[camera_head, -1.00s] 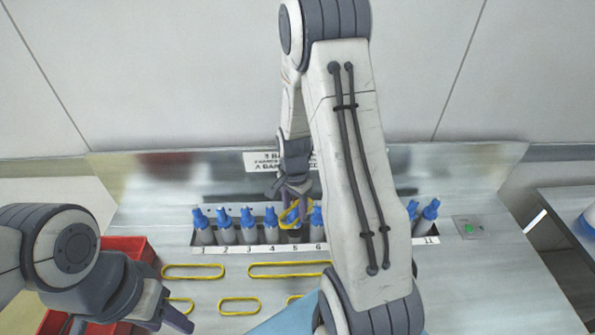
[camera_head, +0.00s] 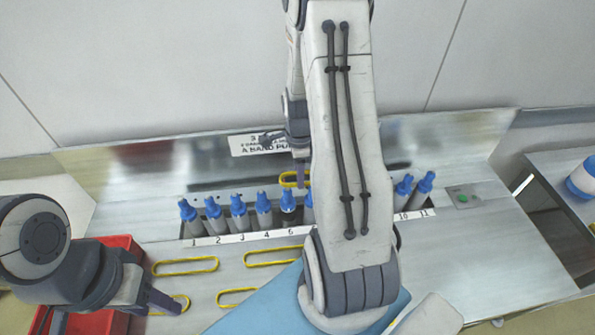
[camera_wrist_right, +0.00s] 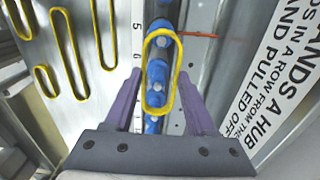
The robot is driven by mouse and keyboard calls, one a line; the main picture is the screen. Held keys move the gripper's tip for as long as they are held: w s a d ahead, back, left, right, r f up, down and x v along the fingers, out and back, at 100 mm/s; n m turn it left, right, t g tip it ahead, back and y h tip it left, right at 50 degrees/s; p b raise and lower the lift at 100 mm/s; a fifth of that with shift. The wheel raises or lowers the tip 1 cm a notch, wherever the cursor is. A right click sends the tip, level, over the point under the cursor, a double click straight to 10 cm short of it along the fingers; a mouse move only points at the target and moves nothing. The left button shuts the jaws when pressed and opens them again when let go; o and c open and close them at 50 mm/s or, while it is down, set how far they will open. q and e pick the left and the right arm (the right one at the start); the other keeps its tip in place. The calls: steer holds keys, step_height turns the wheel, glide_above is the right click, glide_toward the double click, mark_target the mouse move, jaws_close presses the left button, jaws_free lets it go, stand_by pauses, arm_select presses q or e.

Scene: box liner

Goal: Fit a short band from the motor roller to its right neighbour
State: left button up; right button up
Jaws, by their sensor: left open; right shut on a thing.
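A row of grey rollers with blue tops (camera_head: 237,215) stands in a slotted rail with numbers along its front. One roller (camera_head: 288,207) near the middle has a darker body; I cannot tell for sure that it is the motor roller. My right gripper (camera_head: 298,172) is shut on a yellow band (camera_head: 290,181) above the row's middle. In the right wrist view the band (camera_wrist_right: 148,82) is a long loop between the purple fingers, over the blue tops; contact is unclear. My right arm hides several rollers. My left gripper (camera_head: 172,302) is open at the lower left, by a loose band.
Yellow bands (camera_head: 186,267) of differing lengths lie on the metal bench before the row. A red bin (camera_head: 122,245) is at the left. A sign (camera_head: 255,145) is on the back panel. A green button (camera_head: 463,198) is right of roller 11. The bench's right front is clear.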

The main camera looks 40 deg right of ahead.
step_height(320, 180, down, 7)
steer(key=b, duration=0.5)
steer(key=shift+a+r, duration=0.1)
stand_by(0.3)
steer(key=o, duration=1.4)
